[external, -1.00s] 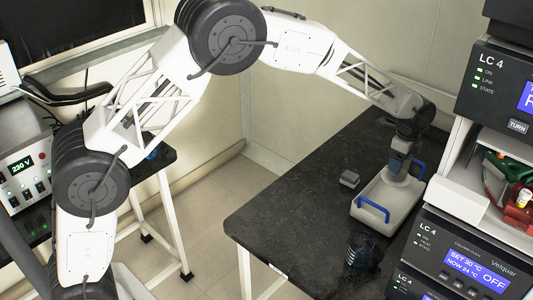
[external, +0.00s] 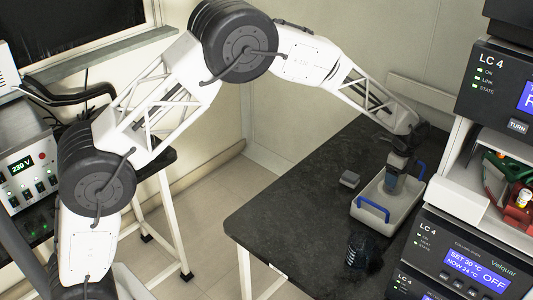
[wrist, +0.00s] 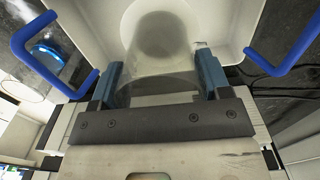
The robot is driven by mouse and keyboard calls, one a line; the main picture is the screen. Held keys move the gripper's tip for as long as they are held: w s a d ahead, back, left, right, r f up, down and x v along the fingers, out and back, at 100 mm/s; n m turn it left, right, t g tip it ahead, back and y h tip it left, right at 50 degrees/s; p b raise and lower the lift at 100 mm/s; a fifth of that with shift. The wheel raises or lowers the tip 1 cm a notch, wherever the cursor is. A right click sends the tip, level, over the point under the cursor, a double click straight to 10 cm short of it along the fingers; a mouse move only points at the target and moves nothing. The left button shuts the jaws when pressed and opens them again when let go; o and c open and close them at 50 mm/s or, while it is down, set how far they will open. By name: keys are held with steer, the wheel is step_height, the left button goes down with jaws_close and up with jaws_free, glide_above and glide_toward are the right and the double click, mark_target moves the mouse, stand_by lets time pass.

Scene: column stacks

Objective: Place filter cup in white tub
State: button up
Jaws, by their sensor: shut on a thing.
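The white tub (external: 372,213), with blue handles at its two ends, stands on the dark bench at the right. Its pale inside and rim (wrist: 228,22) fill the top of the wrist view. My gripper (external: 391,184) points down over the tub. In the wrist view, my gripper's blue fingers (wrist: 160,82) are shut on a translucent cup, the filter cup (wrist: 163,45), one finger on each side. The cup is over or inside the tub; I cannot tell whether it touches the floor. In the external view my gripper mostly hides the cup.
A dark clear vessel (external: 360,250) stands on the bench in front of the tub. Stacked LC 4 instruments (external: 465,260) rise close on the right. The bench is clear at the left.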

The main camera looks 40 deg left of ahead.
steer(key=shift+f, duration=0.25)
steer(key=shift+f, duration=2.45)
steer(key=o, duration=1.2)
steer(key=shift+f, duration=0.1)
steer(key=shift+c, duration=0.2)
step_height(320, 180, up, 12)
